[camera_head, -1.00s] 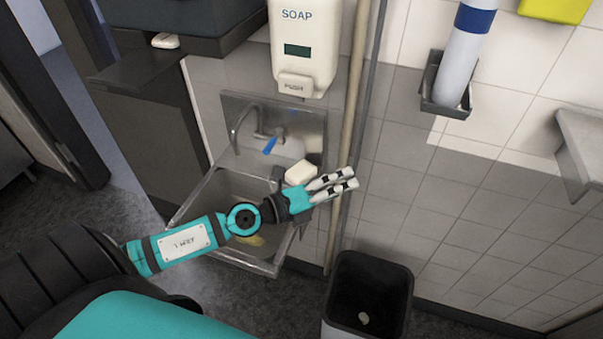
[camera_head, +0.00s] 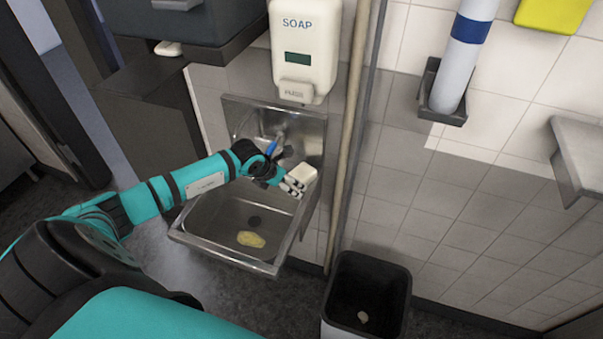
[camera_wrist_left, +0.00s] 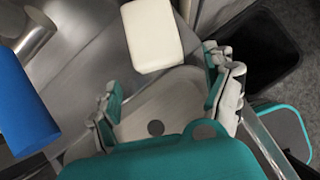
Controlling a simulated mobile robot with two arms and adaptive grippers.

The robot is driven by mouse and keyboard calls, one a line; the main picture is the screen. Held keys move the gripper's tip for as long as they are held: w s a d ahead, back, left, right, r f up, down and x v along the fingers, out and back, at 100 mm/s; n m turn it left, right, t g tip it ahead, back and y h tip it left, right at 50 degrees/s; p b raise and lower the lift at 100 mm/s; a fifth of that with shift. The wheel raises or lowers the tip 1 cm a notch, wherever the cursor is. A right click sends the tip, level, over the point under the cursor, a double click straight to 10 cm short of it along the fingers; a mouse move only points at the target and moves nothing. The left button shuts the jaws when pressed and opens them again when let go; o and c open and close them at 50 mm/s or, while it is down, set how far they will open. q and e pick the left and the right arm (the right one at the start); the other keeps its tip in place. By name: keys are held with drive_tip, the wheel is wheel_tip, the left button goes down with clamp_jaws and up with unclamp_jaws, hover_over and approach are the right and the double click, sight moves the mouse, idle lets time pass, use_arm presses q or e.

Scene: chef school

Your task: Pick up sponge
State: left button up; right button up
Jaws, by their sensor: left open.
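A flat yellow piece that looks like a sponge (camera_head: 251,239) lies in the basin of the metal sink (camera_head: 202,226), near the drain. It does not show in the left wrist view. A cream block (camera_head: 303,174), perhaps soap or another sponge, sits at the sink's right rear corner. It also shows in the left wrist view (camera_wrist_left: 152,38), just beyond the fingertips. My left gripper (camera_head: 291,186) is over the back of the sink, close beside the cream block. In the left wrist view its fingers (camera_wrist_left: 163,88) are spread and empty. My right gripper is not seen.
The faucet with a blue handle (camera_head: 272,149) stands close behind my left gripper. A soap dispenser (camera_head: 304,45) hangs above the sink. A pole (camera_head: 350,130) runs down to its right. A dark bin (camera_head: 367,295) stands at the lower right.

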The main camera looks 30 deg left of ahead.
sight(301, 173)
use_arm(q)
drive_tip(key=w+p, duration=0.1)
drive_tip(key=w, duration=0.1)
drive_tip(key=w+d+p, duration=0.1)
drive_tip(key=w, duration=0.2)
drive_tip(key=shift+w, duration=0.25)
drive_tip(key=shift+w+f, duration=0.2)
drive_tip(key=shift+f, duration=0.25)
drive_tip(key=shift+s, duration=0.1)
drive_tip(key=shift+c, duration=0.2)
drive_tip(key=c, duration=1.2)
drive_tip(key=shift+r, duration=0.1)
